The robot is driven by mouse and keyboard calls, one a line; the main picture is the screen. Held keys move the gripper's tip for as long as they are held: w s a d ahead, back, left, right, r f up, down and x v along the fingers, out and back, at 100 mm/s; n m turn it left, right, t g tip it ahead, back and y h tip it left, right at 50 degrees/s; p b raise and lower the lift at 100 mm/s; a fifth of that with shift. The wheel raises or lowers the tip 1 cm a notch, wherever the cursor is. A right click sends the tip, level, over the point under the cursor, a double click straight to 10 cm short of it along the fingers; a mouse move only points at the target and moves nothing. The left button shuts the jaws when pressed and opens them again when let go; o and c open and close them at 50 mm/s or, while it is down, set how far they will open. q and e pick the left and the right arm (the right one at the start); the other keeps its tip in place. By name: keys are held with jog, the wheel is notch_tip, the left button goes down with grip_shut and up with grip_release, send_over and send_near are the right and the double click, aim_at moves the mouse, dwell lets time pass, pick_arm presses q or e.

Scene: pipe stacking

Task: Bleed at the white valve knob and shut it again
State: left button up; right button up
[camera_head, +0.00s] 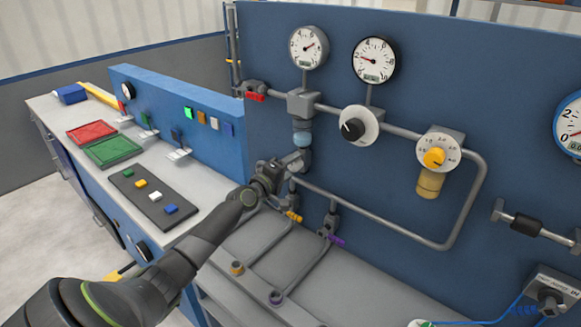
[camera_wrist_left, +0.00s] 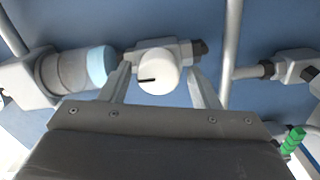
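The white valve knob (camera_wrist_left: 158,74), a round cap with a black line mark, sits on a grey valve body (camera_wrist_left: 180,50) in the left wrist view. The mark lies about level in that picture. My left gripper (camera_wrist_left: 160,82) is open, one finger on each side of the knob, with a visible gap on both sides. In the head view my left gripper (camera_head: 282,170) is at the pipe below the light blue bowl (camera_head: 302,139); there it hides the knob. The light blue part also shows left of the knob in the wrist view (camera_wrist_left: 102,66). My right gripper is not in view.
A red lever (camera_head: 255,96), two gauges (camera_head: 308,47) (camera_head: 374,59), a black-pointer knob (camera_head: 353,129) and a yellow knob (camera_head: 434,157) are on the blue panel. Orange (camera_head: 293,217) and purple (camera_head: 336,240) levers sit lower. A green handle (camera_wrist_left: 293,140) is near the right finger side.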

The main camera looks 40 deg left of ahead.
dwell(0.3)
pick_arm(q)
jog(key=s+a+p, duration=0.1)
jog(key=s+p, duration=0.2)
jog(key=s, duration=1.4)
jog(key=shift+s+a, duration=0.2)
